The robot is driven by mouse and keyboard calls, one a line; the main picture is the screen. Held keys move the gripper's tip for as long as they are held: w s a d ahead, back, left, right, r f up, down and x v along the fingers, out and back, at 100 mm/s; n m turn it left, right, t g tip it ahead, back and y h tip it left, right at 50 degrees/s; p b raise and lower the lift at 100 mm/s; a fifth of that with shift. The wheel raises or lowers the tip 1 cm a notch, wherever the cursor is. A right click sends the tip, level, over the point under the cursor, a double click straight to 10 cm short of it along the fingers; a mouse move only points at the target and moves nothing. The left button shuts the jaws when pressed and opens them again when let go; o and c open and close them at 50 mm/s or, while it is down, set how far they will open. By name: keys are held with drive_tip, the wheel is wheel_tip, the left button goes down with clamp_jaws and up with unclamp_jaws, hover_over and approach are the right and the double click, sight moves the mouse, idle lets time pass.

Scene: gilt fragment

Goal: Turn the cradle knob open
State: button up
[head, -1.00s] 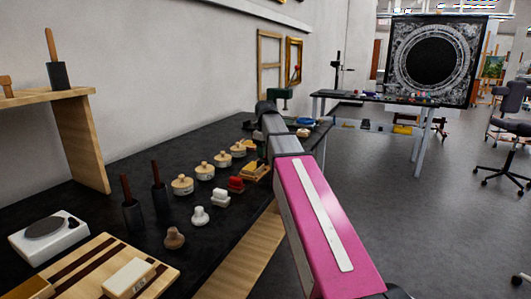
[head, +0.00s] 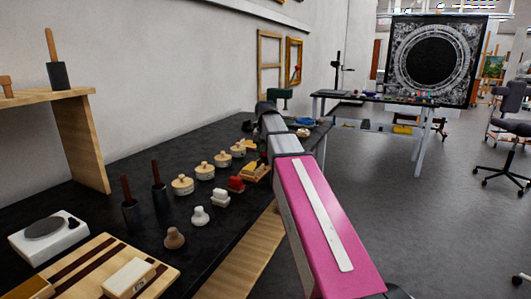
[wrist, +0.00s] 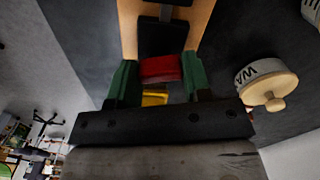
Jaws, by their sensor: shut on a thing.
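In the wrist view, my gripper (wrist: 160,72) has its two green fingers on either side of a red knob (wrist: 161,69), shut on it. The knob sits on a wooden cradle (wrist: 197,24) with dark pads and a yellow piece below the knob. The wooden and yellow cradle (head: 256,173) also shows in the head view, partly behind my arm. My fingers and the knob are hidden there. The knob's turn angle cannot be told.
A labelled pot (wrist: 266,84) stands close to the right of my gripper in the wrist view. Open floor lies right.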

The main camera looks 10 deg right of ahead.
drive_tip(key=shift+m, duration=1.6)
drive_tip(key=o, duration=0.9)
drive_tip(key=shift+r, duration=0.1)
wheel_tip(320, 180, up, 9)
drive_tip(key=shift+r, duration=0.85)
